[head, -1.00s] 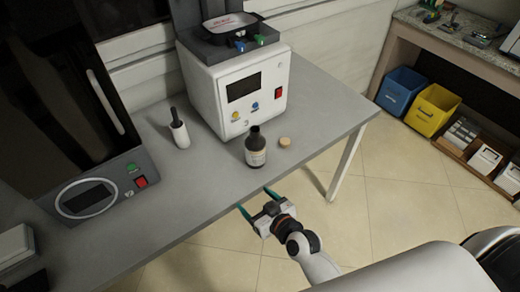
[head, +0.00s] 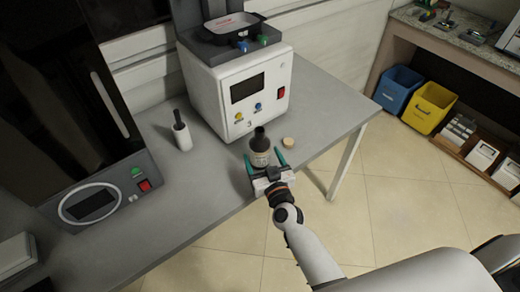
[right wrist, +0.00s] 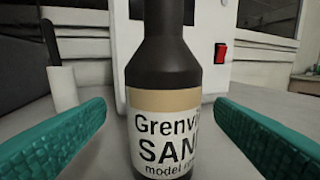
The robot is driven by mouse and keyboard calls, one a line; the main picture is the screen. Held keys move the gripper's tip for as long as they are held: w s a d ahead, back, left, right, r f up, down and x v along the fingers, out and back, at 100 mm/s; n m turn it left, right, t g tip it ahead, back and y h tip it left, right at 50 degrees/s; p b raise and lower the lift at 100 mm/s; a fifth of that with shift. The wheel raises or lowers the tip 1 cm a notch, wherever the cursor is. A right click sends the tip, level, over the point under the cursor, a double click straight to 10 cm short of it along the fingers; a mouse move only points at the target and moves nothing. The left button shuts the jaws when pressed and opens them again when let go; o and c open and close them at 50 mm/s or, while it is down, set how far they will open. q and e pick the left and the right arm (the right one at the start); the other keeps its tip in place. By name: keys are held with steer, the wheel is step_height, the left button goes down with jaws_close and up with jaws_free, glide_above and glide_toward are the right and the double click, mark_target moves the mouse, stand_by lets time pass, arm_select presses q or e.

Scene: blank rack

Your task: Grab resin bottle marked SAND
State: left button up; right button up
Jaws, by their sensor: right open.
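The dark resin bottle (head: 260,143) stands upright on the grey table in the head view. In the right wrist view the bottle (right wrist: 163,70) fills the middle, and its label reads "Grenv…", "SAN…" and "model r…", cut off by the bottle's curve. My right gripper (head: 264,160) is open, with one teal finger on each side of the bottle. In the right wrist view a gap shows between the bottle and each finger. My left gripper is not in view.
A white machine (head: 240,95) stands close behind the bottle. A white container with a dark handle (head: 182,135) stands to the left. A dark machine (head: 105,195) stands at far left.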

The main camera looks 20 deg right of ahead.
steer(key=w, duration=0.6)
steer(key=shift+d+f, duration=0.1)
steer(key=shift+d, duration=0.05)
steer(key=shift+s, duration=0.1)
steer(key=c, duration=1.2)
steer(key=shift+r, duration=0.25)
step_height(320, 180, up, 10)
steer(key=p, duration=1)
steer(key=shift+f, duration=0.2)
